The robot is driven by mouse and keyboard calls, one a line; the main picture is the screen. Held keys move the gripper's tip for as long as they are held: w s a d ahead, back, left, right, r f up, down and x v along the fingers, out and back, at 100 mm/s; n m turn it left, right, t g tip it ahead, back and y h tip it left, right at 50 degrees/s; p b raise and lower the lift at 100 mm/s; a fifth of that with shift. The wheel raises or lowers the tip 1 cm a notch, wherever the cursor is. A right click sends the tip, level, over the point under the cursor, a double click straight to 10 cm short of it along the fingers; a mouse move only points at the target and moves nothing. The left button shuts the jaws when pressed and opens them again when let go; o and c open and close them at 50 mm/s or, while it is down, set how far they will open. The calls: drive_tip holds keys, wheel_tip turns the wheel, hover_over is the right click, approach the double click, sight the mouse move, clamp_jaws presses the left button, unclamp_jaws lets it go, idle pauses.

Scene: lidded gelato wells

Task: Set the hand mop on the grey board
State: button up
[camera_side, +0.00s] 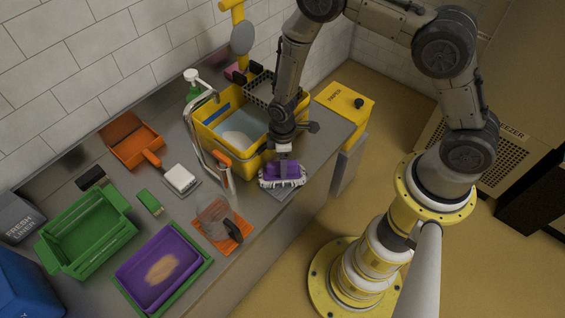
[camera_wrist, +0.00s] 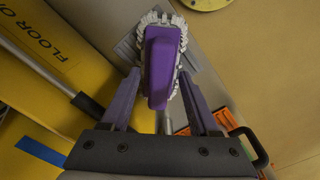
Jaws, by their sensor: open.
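The hand mop, a purple block with a white fringe (camera_side: 283,175), is near the counter's right front edge. It lies over the grey board (camera_side: 289,194), which shows at its lower edge; the mop appears to rest on it. In the wrist view the mop's purple back (camera_wrist: 162,65) is ahead of my fingers, and a corner of the board (camera_wrist: 126,50) shows beside the fringe. My gripper (camera_side: 284,153) is directly above the mop, pointing down. In the wrist view its two fingers (camera_wrist: 160,88) are apart, one on either side of the mop's near end.
A yellow tub (camera_side: 205,142) with a grey basket (camera_side: 260,90) stands just behind. A tap (camera_side: 197,140) and a clear jug (camera_side: 213,213) on an orange mat are to the left. A yellow bin (camera_side: 345,100) stands right. Green and purple trays (camera_side: 120,270) sit farther left.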

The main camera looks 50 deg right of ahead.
drive_tip(key=s+d+r+m+t, duration=0.1)
drive_tip(key=s+d+r+m, duration=0.1)
drive_tip(key=r, duration=1.4)
drive_tip(key=s+d+r+m+t, duration=0.2)
drive_tip(key=s+r, duration=0.1)
drive_tip(key=r, duration=1.2)
drive_tip(key=s+d+r+m+t, duration=0.1)
drive_tip(key=s+r+m, duration=0.1)
drive_tip(key=s+r, duration=0.2)
drive_tip(key=s+d+r+m+t, duration=0.1)
drive_tip(key=s+r+m, duration=0.2)
drive_tip(key=s, duration=0.8)
drive_tip(key=shift+d+r+t, duration=0.2)
drive_tip(key=shift+r+t, duration=0.1)
drive_tip(key=shift+r, duration=0.65)
